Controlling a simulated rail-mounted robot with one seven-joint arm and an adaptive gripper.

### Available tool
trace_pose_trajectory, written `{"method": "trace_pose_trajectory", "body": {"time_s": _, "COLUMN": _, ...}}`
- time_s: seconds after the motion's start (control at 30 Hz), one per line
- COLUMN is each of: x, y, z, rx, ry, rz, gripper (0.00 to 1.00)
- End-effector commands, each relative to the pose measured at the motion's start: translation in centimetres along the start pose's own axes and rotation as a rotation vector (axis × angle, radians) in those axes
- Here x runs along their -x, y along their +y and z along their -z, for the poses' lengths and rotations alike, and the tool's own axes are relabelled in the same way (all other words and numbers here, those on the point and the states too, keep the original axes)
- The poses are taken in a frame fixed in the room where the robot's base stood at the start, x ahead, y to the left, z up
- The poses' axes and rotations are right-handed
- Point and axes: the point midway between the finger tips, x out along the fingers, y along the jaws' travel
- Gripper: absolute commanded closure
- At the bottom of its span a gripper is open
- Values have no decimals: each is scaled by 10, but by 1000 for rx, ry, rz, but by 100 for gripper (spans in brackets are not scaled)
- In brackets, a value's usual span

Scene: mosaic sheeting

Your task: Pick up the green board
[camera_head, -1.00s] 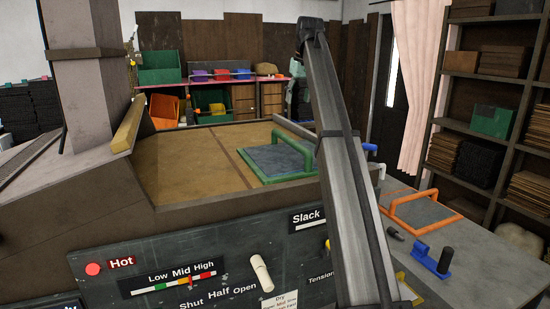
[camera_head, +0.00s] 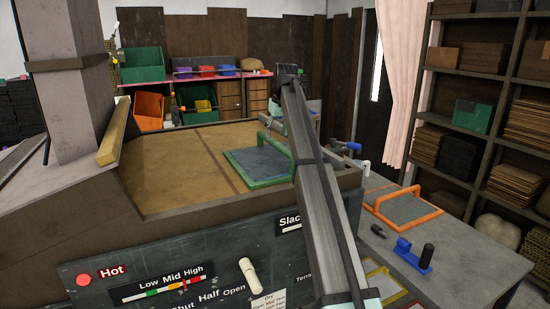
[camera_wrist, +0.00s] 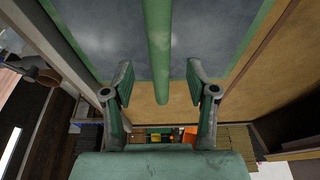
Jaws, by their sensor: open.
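The green board (camera_head: 252,161) lies on the tan bed of the machine. It is a grey panel with a green rim and a green arched handle (camera_head: 279,142). In the wrist view, the board (camera_wrist: 212,38) fills the upper part, and its handle bar (camera_wrist: 158,45) runs down the middle. My gripper (camera_wrist: 160,82) is open, with one finger on each side of the handle's line. I cannot tell whether the fingers are level with the bar or still above it.
An orange-rimmed board (camera_head: 402,208) with a handle lies on the grey side table (camera_head: 470,250), beside a blue tool (camera_head: 413,256). Shelves (camera_head: 470,120) stand at right. A raised wooden edge (camera_head: 230,203) borders the bed, whose left part is clear.

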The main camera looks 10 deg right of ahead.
Motion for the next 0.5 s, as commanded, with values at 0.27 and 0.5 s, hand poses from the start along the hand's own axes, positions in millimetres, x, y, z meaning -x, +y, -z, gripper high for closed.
{"method": "trace_pose_trajectory", "body": {"time_s": 0.27, "x": -33, "y": 0, "z": -1, "rx": 0, "ry": -3, "rz": 1, "gripper": 42}}
{"method": "trace_pose_trajectory", "body": {"time_s": 0.5, "x": -47, "y": 0, "z": -1, "rx": 0, "ry": -1, "rz": 0, "gripper": 42}}
